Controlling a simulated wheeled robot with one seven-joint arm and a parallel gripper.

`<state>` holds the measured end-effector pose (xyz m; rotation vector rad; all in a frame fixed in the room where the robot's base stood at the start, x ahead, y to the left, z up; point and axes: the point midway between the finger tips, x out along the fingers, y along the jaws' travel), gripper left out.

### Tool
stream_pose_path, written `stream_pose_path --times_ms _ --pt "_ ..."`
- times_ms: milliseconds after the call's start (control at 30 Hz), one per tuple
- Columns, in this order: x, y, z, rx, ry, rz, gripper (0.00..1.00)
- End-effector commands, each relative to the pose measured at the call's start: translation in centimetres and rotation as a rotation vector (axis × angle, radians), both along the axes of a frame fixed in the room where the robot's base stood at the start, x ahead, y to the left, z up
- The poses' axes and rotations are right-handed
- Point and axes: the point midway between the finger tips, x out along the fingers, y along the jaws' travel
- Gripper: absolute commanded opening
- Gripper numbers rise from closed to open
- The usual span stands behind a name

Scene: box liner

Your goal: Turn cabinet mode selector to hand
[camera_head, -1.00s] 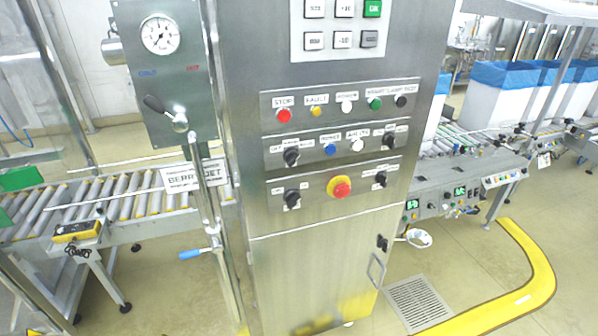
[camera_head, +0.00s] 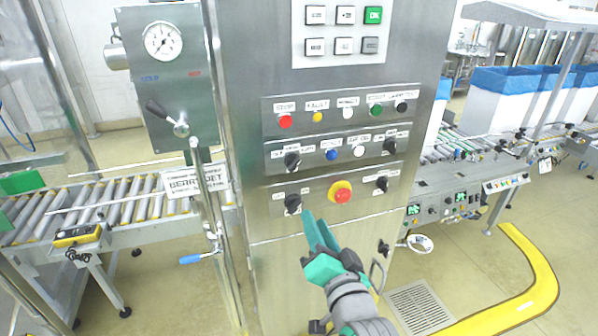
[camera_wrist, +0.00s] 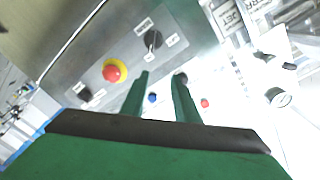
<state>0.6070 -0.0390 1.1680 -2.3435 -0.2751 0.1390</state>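The steel cabinet (camera_head: 400,80) fills the middle of the head view. Its lowest plate has a black selector knob (camera_head: 293,203) at left, a red emergency button on a yellow ring (camera_head: 341,192), and another black knob (camera_head: 382,184) at right. The row above has black knobs at its left (camera_head: 292,160) and right (camera_head: 390,146). The labels are too blurred to tell which is the mode selector. My green gripper (camera_head: 314,216) is open and empty, its tips just right of and below the lower-left knob. In the wrist view, that knob (camera_wrist: 153,40) lies beyond the fingertips (camera_wrist: 161,74).
A blue button (camera_head: 331,154) and white button (camera_head: 358,151) sit between the upper knobs. A red stop button (camera_head: 285,121) is above. A roller conveyor (camera_head: 110,195) is behind.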

Motion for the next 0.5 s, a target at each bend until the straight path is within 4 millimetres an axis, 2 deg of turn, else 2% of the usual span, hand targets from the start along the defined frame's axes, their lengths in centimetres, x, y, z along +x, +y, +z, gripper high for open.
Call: stream_pose_path --times_ms 33,200,333,500 --pt "0.1 -0.1 1.9 0.001 -0.013 0.011 0.28" --pt "0.0 0.1 5.6 0.006 -0.019 0.052 0.28" --pt "-0.1 0.3 7.1 0.004 -0.019 0.067 0.28" --pt "0.4 0.5 7.5 0.006 -0.017 0.074 0.28"
